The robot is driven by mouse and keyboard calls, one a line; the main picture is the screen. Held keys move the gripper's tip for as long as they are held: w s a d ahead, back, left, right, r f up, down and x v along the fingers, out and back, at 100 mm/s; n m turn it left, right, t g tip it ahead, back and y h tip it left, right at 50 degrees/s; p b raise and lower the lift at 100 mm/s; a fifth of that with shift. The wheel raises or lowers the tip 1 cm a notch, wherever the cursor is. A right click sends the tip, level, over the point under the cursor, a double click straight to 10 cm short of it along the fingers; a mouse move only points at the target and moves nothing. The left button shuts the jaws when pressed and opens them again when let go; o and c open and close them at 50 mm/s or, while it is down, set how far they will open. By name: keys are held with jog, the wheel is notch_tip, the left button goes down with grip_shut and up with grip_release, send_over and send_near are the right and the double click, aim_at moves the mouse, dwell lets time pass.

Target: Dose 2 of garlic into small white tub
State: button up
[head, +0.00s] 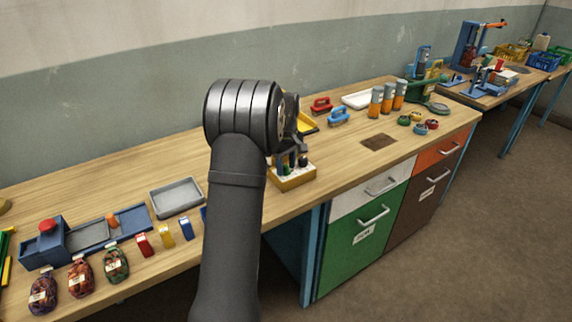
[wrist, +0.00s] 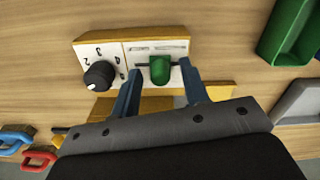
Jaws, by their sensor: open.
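A control box (wrist: 115,50) with a white face and yellow edges lies under my gripper in the wrist view. It carries a black dial (wrist: 99,75) ringed by numbers, with a white mark at its lower left, and a green slider knob (wrist: 160,70) in a slot. My gripper (wrist: 158,82) is open, its blue-grey fingers on either side of the green knob; contact is unclear. In the head view, the box (head: 293,180) stands near the bench's front edge, and my arm partly hides my gripper (head: 295,153). I cannot identify garlic or a small white tub.
A grey tray (head: 176,197), a blue device (head: 45,245) and several net sacks (head: 80,277) are at left. Red (head: 321,104) and blue (head: 339,116) handled items, a white tray (head: 362,99) and orange-grey cylinders (head: 376,102) are behind right. Bare bench lies around a brown patch (head: 379,142).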

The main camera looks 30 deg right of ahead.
grip_shut()
jog(key=shift+d+r, duration=0.1)
jog(key=shift+d, duration=1.35)
grip_release()
